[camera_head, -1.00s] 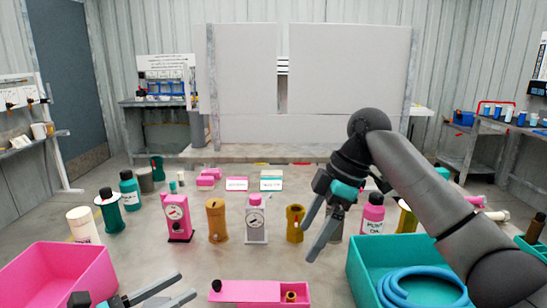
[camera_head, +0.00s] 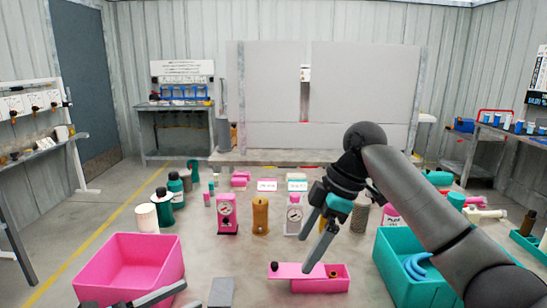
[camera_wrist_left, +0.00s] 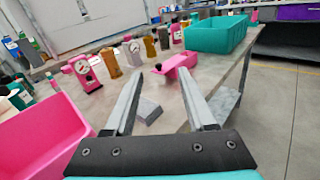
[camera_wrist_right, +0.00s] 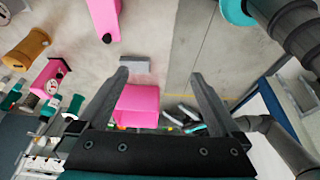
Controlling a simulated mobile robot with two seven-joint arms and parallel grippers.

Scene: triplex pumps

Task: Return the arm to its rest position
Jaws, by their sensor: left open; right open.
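My right arm reaches in from the right in the head view, with its right gripper (camera_head: 307,246) pointing down, open and empty. It hangs in front of the white gauge unit (camera_head: 293,216) and over the area of the pink tray (camera_head: 338,286). The right wrist view shows its two fingers apart (camera_wrist_right: 160,74) with nothing held between them. My left gripper (camera_head: 160,297) is low at the bottom edge of the head view, in front of the pink bin (camera_head: 168,262). In the left wrist view its fingers (camera_wrist_left: 160,74) are wide apart and empty.
A teal bin (camera_head: 395,277) with a blue hose (camera_head: 420,266) stands on the right, partly behind my right arm. A grey block (camera_head: 221,292), a pink gauge unit (camera_head: 227,214), an ochre cylinder (camera_head: 260,215) and several bottles stand around the middle.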

